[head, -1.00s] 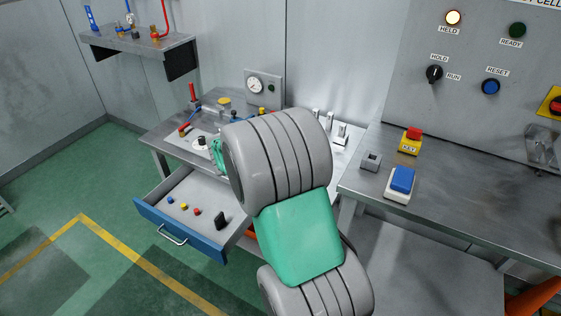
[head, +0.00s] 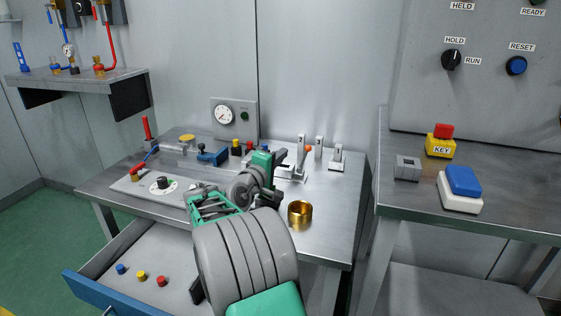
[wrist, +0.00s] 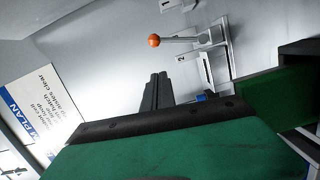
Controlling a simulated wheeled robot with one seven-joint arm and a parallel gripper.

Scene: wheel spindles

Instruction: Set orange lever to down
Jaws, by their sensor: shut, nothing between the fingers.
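The orange lever is a thin metal rod with an orange ball end (wrist: 153,41), standing out from a pale metal mount (wrist: 212,38) in the wrist view. In the head view its orange ball (head: 308,149) shows among pale upright fittings at the back right of the bench. My gripper (head: 283,157) reaches over the bench just left of the lever. In the wrist view the dark fingers of my gripper (wrist: 158,90) are together and empty, apart from the ball and rod. The lever's base is partly hidden in the head view.
A brass cup (head: 300,213) stands on the bench right of my arm. An open blue-fronted drawer (head: 97,297) juts out at front left. A gauge box (head: 234,118) stands at the back. The right-hand table holds a blue button (head: 462,181) and a yellow key box (head: 440,147).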

